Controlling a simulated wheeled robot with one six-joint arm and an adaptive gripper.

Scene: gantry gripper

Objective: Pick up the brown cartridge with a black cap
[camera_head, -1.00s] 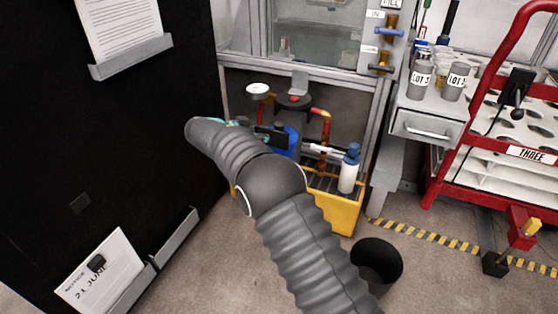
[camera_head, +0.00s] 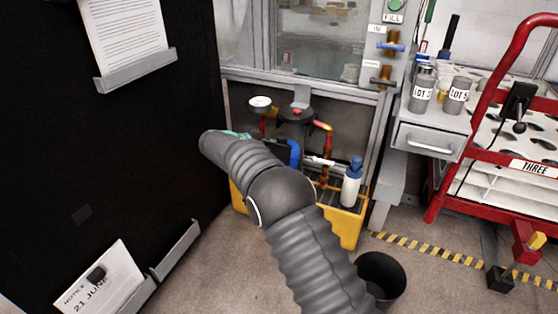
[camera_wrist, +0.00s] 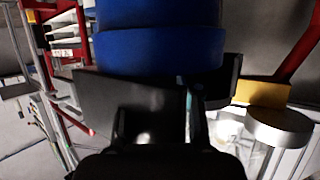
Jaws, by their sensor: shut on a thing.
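My gripper (camera_wrist: 190,105) fills the lower middle of the wrist view, with its dark jaws against a large blue ribbed cylinder (camera_wrist: 158,45). It is shut on this blue cylinder, as far as the view shows. In the head view my grey sleeved arm reaches toward the pipework, and its far end hides most of the gripper. A blue curved part (camera_head: 293,152) shows just beyond it; I cannot tell whether it is the same thing. I cannot make out a brown cartridge with a black cap in either view.
A yellow crate (camera_head: 350,228) holds a white bottle with a blue cap (camera_head: 352,182). Red pipework (camera_head: 322,127) and a gauge (camera_head: 260,102) stand behind. A black bin (camera_head: 381,275) is on the floor. A red trolley (camera_head: 450,185) stands right, a black panel (camera_head: 110,150) left.

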